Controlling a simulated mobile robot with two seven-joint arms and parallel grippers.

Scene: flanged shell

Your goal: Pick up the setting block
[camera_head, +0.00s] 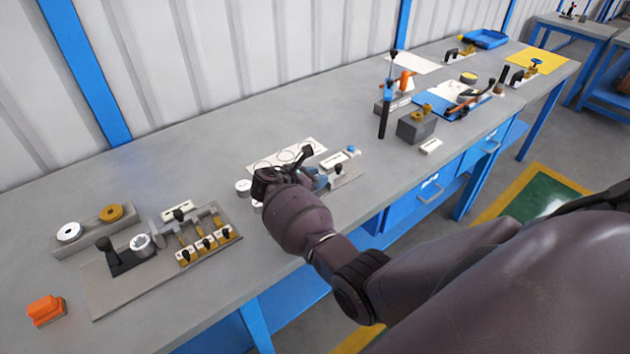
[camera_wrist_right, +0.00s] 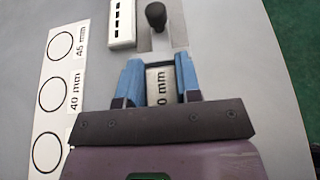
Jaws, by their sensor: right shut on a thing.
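The setting block (camera_wrist_right: 161,88) shows in the right wrist view as a grey block with a white label; only "0 mm" of its print can be read. My right gripper (camera_wrist_right: 158,70) has its two blue fingers on either side of the block and is shut on it. In the head view, my right gripper (camera_head: 320,182) is low over the bench, and my own wrist and hand largely hide the block. I cannot tell whether the block touches the bench. My left gripper is in neither view.
A white card with circles (camera_head: 285,156) lies beside the hand. A white slotted piece (camera_wrist_right: 122,22) and a black knob (camera_wrist_right: 156,15) stand just beyond the fingers. A fixture plate (camera_head: 120,283) and an orange block (camera_head: 45,310) are at left. A grey block (camera_head: 416,128) stands at right.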

